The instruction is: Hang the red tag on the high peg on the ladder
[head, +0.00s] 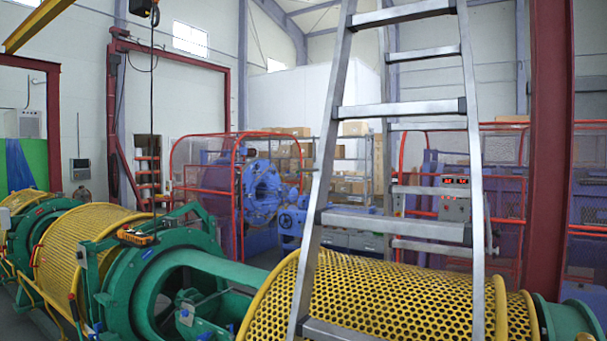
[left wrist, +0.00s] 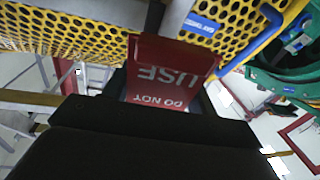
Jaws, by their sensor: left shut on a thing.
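The red tag (left wrist: 172,68) shows in the left wrist view, with white lettering, "DO NOT USE", upside down in the picture. My left gripper (left wrist: 163,102) is shut on the tag, and the dark gripper body hides the tag's lower edge in the picture. The ladder (head: 325,170) stands upright in the head view, right of the middle, with silver rails and flat steps. I cannot make out the high peg on it in either view. Neither gripper shows in the head view, and my right gripper is in no view.
A yellow perforated guard (head: 385,295) lies behind the ladder's lower part. The green strander frame (head: 125,290) runs to the left. A dark red column (head: 547,150) stands right of the ladder. A hanging black cable (head: 152,80) comes down at the left.

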